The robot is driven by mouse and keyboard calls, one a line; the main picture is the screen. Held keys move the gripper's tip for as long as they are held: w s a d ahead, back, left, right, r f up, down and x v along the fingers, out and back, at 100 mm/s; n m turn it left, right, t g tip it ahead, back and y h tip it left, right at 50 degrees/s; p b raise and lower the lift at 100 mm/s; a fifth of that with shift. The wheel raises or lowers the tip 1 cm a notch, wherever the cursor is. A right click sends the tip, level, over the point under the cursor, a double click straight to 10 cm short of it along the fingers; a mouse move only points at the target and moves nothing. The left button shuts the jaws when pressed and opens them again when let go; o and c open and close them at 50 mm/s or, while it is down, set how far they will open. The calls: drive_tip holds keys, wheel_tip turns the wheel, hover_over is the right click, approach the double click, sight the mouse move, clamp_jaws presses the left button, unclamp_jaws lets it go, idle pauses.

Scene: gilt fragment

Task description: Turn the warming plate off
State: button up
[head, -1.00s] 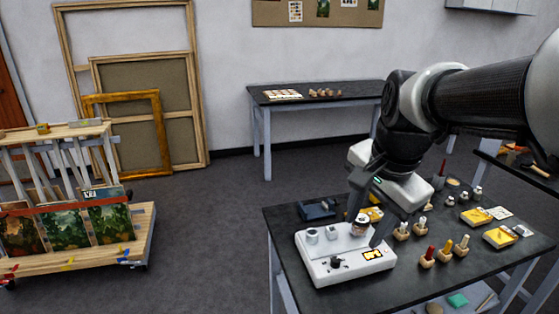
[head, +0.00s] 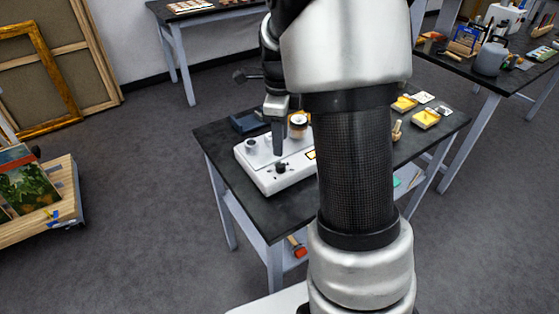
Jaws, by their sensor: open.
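The warming plate (head: 268,183) is a white box on the dark work table. Its small black knob (head: 281,168) is on the front part of its top. A jar with a brownish lid (head: 298,127) stands towards the back, and a small grey-white cup (head: 250,146) stands at the left. My gripper (head: 278,151) points down over the plate, its visible finger just above and behind the knob. I cannot tell whether it touches the knob. One finger hides the other. My arm covers the right end of the plate.
A dark blue tray (head: 247,122) lies behind the plate on the dark table (head: 216,150). Yellow boxes (head: 426,118) sit at the right, partly behind my arm. Another table (head: 530,78) with tools stands at the back right. Open floor lies left of the table.

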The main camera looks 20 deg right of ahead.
sight(281, 165)
drive_tip(key=f, duration=0.8)
drive_tip(key=shift+w+d+f+b, duration=0.1)
drive_tip(key=shift+w+f+b, duration=0.2)
drive_tip(key=shift+f+b, duration=0.1)
clamp_jaws()
